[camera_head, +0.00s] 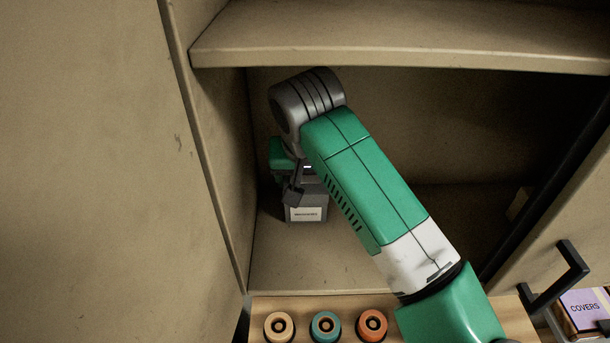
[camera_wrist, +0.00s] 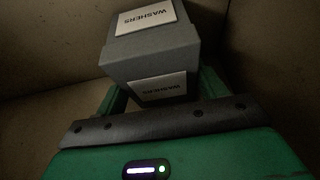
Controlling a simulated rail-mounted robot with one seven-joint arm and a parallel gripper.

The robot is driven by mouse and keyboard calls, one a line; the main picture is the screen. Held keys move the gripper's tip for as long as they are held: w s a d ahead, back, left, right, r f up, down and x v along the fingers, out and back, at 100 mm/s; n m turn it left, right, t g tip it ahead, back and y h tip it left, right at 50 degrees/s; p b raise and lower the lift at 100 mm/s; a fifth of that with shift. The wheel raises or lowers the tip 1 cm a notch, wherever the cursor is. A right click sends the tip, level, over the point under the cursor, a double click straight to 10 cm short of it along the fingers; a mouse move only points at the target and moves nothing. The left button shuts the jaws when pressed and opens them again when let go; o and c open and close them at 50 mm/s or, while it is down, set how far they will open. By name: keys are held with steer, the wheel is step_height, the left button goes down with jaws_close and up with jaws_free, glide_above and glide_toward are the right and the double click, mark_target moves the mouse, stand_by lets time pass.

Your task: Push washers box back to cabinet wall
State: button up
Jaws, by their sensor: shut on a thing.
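The washers box (camera_head: 305,213) is a small grey box with a white label, inside the cabinet near its left side wall. It appears to rest upright on the cabinet floor, though its base contact is not fully clear. In the wrist view the washers box (camera_wrist: 152,57) shows white WASHERS labels on two faces. My gripper (camera_head: 292,184) is at the box, its upper part hidden behind my wrist and arm. The green fingers of my gripper (camera_wrist: 160,90) lie on both sides of the box, shut on it. The gap between the box and the back wall cannot be judged.
The cabinet's left wall (camera_head: 210,130) is close beside the box. A shelf (camera_head: 400,48) spans above my arm. The cabinet floor (camera_head: 300,262) is bare in front. Three round rolls, one being orange (camera_head: 372,325), sit before the cabinet. An open door with a black handle (camera_head: 560,282) stands right.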

mark_target(306, 179)
steer(key=o, duration=1.2)
steer(key=shift+w, duration=0.15)
steer(key=v, duration=0.3)
steer(key=shift+r+b, duration=0.1)
steer(key=shift+b, duration=0.25)
steer(key=s+b, duration=0.2)
steer(key=s, duration=1)
